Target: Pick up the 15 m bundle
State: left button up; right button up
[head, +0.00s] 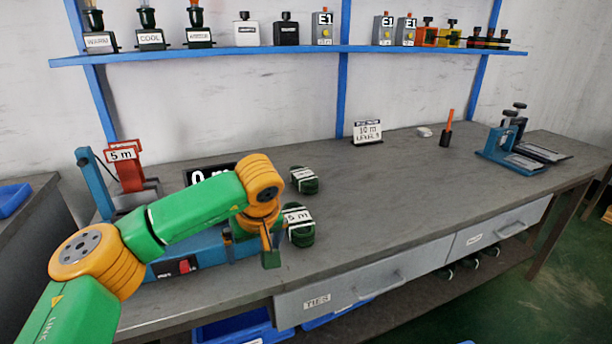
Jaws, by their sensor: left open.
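A dark green bundle (301,231) with a white label lies on the workbench just right of my left gripper. The readable part of its label says "5 m"; its left edge is close to my gripper, so I cannot tell if a digit is hidden. A second dark green bundle (304,181) with white bands lies behind it, its label too small to read. My left gripper (250,248) is open, pointing down beside the nearer bundle, with no bundle visibly between its fingers. My right gripper is not in view.
A blue machine (200,252) with a red switch stands under my left arm, beside a red stand marked "5 m" (128,165). The bench (410,195) is clear right of the bundles.

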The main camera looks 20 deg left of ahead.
aim_at(305, 181)
jog(key=i, duration=1.35)
